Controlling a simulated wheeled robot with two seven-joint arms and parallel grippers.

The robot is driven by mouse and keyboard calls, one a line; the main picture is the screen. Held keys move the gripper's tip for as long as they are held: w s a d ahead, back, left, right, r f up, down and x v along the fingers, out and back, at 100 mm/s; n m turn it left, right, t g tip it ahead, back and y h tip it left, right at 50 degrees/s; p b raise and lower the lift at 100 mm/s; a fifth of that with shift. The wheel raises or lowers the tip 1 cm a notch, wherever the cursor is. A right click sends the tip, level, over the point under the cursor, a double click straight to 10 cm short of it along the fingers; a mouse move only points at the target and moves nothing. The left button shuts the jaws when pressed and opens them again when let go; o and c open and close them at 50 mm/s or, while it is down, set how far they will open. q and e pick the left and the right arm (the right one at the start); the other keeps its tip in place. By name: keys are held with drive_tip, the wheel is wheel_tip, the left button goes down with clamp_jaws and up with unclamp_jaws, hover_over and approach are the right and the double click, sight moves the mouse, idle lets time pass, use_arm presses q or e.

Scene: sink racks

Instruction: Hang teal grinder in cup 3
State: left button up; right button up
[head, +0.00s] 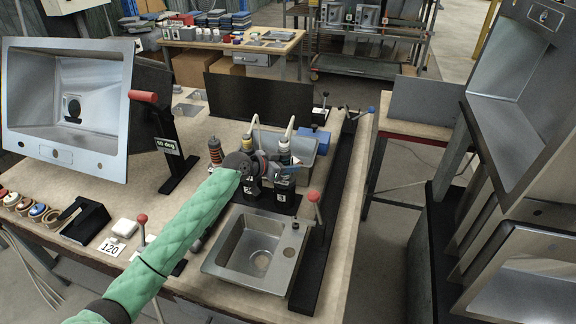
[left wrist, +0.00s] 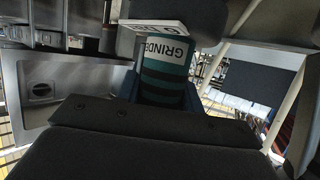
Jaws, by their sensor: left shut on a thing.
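The teal grinder (left wrist: 165,62), with a white GRINDER label, fills the upper middle of the left wrist view, between the fingers of my left gripper. In the head view my left gripper (head: 277,168) is shut on it at the row of black cups. The grinder's pale upper part (head: 284,150) shows above the fingers, upright or nearly so. Cup 3 (head: 281,198), black with a white number tag, is directly below the gripper. The fingers hide the grinder's lower part, so I cannot tell whether it is inside the cup. My right gripper is not in view.
An orange-and-dark tool (head: 215,150) and a yellow-topped tool (head: 247,143) stand left of the grinder. A steel sink (head: 230,262) lies in front, with a red-knobbed lever (head: 314,198) at its right. Another basin (head: 303,145) is behind the cups.

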use_arm(q)
drive_tip(key=shift+f, duration=0.1)
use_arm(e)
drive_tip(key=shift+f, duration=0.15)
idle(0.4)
use_arm(q)
drive_tip(key=shift+f+b, duration=0.45)
drive_tip(key=shift+b, duration=0.1)
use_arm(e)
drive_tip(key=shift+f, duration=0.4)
use_arm(q)
drive_tip(key=o, duration=1.3)
drive_tip(key=shift+o, duration=0.3)
drive_tip(key=shift+f, duration=0.15)
drive_tip(key=shift+s+a, duration=0.15)
drive_tip(key=shift+a, duration=0.2)
drive_tip(key=b+v, duration=0.2)
drive_tip(key=v, duration=0.5)
drive_tip(key=shift+r, duration=0.3)
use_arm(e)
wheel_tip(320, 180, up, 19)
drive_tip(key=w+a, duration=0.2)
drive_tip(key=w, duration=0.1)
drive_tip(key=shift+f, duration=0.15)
use_arm(q)
drive_tip(key=shift+s, duration=0.1)
